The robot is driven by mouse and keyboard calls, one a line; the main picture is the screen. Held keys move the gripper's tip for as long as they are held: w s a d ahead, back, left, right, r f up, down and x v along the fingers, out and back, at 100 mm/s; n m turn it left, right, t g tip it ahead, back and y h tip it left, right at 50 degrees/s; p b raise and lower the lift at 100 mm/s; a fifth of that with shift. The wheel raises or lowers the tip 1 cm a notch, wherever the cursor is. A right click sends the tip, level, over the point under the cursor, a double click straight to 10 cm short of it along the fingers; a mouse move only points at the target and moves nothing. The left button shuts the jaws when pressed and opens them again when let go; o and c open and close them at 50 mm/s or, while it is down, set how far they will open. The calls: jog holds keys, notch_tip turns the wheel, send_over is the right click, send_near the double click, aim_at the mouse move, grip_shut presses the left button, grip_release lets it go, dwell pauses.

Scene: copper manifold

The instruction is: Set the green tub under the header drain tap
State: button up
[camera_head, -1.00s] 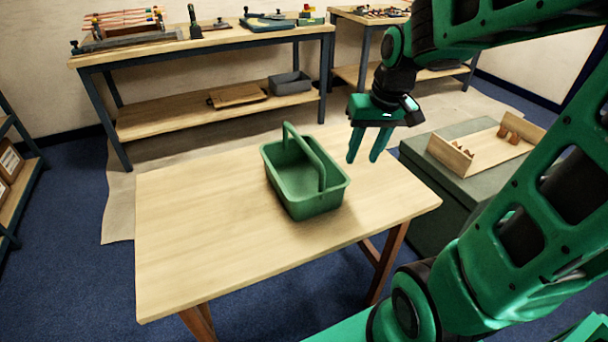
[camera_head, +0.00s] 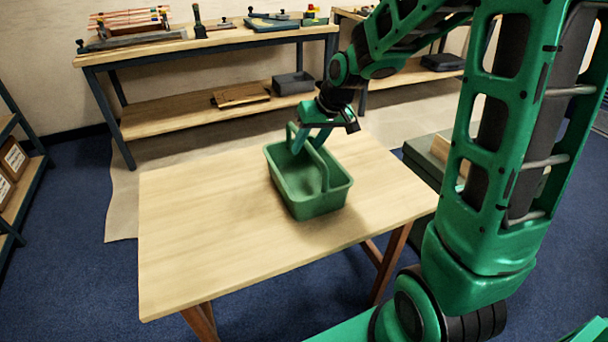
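The green tub (camera_head: 318,203) stands upright on the near wooden table. It is open-topped, with a tall green handle (camera_head: 319,163) arching across it. My gripper (camera_head: 311,143) is over the tub, pointing down at the upper part of the handle. Its two green fingers look spread, one to each side of the handle; I cannot see any firm contact. Copper-coloured pipes (camera_head: 128,18) of a manifold lie at the left end of the back bench, with dark fittings near them. I cannot make out which fitting is the header drain tap.
The near table (camera_head: 205,235) is clear around the tub. The back bench (camera_head: 225,38) carries tools, with a grey bin (camera_head: 293,83) and a board (camera_head: 240,95) on its lower shelf. A green-grey chest (camera_head: 425,165) is partly hidden behind my arm. Blue floor shows at left.

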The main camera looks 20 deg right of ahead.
jog(key=x, duration=0.5)
jog(key=shift+w+r, duration=0.1)
jog(key=shift+w, duration=0.05)
grip_shut()
